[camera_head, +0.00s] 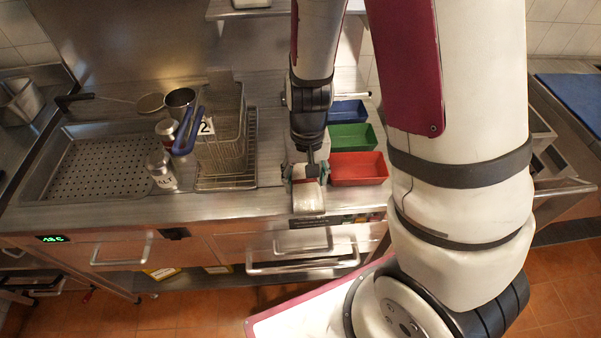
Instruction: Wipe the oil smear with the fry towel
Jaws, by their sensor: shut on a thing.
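My gripper (306,174) points down over the front edge of the steel counter (240,205), just left of the red tray. It is shut on a pale folded cloth, the fry towel (308,197), which shows below and in front of the fingers at the counter's edge. I cannot tell whether the towel presses on the counter or hangs just above it. I cannot make out the oil smear; the gripper and towel may hide it.
Red (358,169), green (352,137) and blue (348,111) trays stand right of my gripper. A wire fry basket (222,135) on a rack, two shakers (161,170) and a perforated pan (100,168) stand to the left. Drawers (300,250) with bar handles lie below the counter.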

